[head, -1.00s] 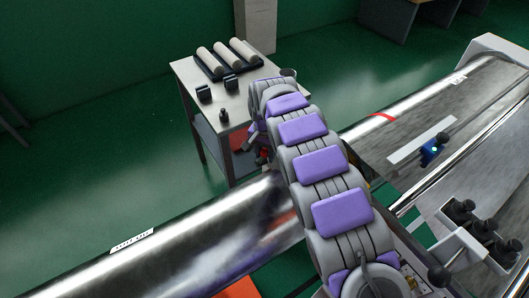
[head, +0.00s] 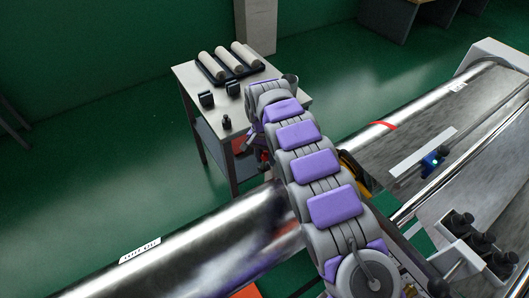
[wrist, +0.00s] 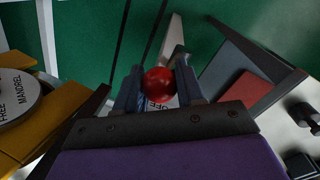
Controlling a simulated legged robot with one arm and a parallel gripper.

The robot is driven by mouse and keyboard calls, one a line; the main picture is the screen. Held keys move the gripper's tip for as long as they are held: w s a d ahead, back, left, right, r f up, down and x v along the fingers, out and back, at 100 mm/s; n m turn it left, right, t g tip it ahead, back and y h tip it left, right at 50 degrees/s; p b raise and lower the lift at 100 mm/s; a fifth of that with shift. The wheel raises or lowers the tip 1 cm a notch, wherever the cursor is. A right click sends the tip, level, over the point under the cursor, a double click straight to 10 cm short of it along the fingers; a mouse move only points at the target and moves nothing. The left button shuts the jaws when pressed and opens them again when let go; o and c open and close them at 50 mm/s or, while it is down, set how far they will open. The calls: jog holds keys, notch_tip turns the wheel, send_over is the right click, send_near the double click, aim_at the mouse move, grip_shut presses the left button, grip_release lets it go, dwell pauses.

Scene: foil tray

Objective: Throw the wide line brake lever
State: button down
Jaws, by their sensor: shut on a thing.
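The brake lever's red ball knob (wrist: 158,85) sits between the two fingers of my gripper (wrist: 159,75) in the wrist view. The fingers are shut on it, one on each side. A white label with dark letters, partly covered, shows just behind the knob. A pale bar (wrist: 169,42) rises behind it; I cannot tell whether it belongs to the lever. In the head view my arm hides the gripper and the knob. A yellow housing (wrist: 38,125) with a round plate (wrist: 15,92) marked FREE and MANDREL is left of my gripper.
A side table (head: 187,73) holds rollers on a dark rack (head: 228,69) and small black parts. A shiny roller (head: 200,245) runs across the front. To the right are a machine bed (head: 385,165), a blue device (head: 432,162) and a bracket with black knobs (head: 478,240).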

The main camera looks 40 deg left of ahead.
jog(key=shift+d+f, duration=0.1)
jog(key=c, duration=0.7)
grip_release()
jog(key=r+p, duration=0.3)
jog(key=r, duration=0.2)
jog(key=a+r+p, duration=0.1)
jog(key=r+p, duration=0.3)
jog(key=r, duration=0.2)
jog(key=a+r+p, duration=0.1)
jog(key=r+p, duration=0.2)
jog(key=r, duration=0.3)
jog(key=shift+w+a+r, duration=0.15)
jog(key=shift+w+a, duration=0.05)
jog(key=shift+w, duration=0.15)
